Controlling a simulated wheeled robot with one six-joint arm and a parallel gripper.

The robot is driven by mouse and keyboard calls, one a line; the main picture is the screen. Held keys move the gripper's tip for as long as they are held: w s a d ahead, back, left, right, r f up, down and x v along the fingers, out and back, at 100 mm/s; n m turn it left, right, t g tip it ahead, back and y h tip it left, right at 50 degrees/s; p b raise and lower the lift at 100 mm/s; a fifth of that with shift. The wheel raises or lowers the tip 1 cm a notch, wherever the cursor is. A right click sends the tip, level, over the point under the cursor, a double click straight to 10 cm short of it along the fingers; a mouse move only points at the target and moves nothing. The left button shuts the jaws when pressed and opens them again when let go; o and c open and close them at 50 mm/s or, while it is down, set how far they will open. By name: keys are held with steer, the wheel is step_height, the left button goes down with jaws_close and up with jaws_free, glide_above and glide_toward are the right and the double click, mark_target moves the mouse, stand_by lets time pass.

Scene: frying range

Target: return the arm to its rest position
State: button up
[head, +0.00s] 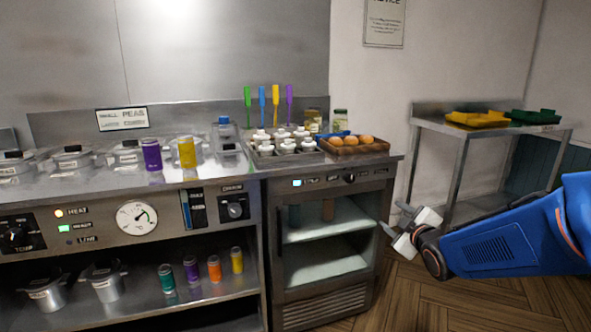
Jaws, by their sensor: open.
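My gripper (402,229) is at the right of the head view, at the end of my blue arm (510,245). Its pale fingers are apart and nothing shows between them. It hangs in front of the floor, just right of the steel cabinet (330,250) in the picture. Whether it touches the cabinet's edge cannot be told from this view.
The steel counter carries lidded pots (72,160), purple and yellow cans (186,152), a tray of white-topped items (284,143) and a brown tray (345,148) with round items. A steel side table (480,126) with yellow (478,119) and green trays (533,117) stands behind my arm.

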steer(key=s+f+m+g, duration=0.1)
steer(key=s+m+g, duration=0.2)
steer(key=s, duration=0.8)
steer(key=s+f+m+g+h, duration=0.1)
steer(key=s+m+g, duration=0.3)
steer(key=s, duration=0.8)
steer(key=s+f+m+g, duration=0.3)
steer(key=s+m, duration=0.1)
steer(key=s, duration=0.8)
steer(key=shift+s+a+g+h, duration=0.15)
steer(key=shift+a+g+h, duration=0.15)
steer(key=shift+a+g, duration=0.1)
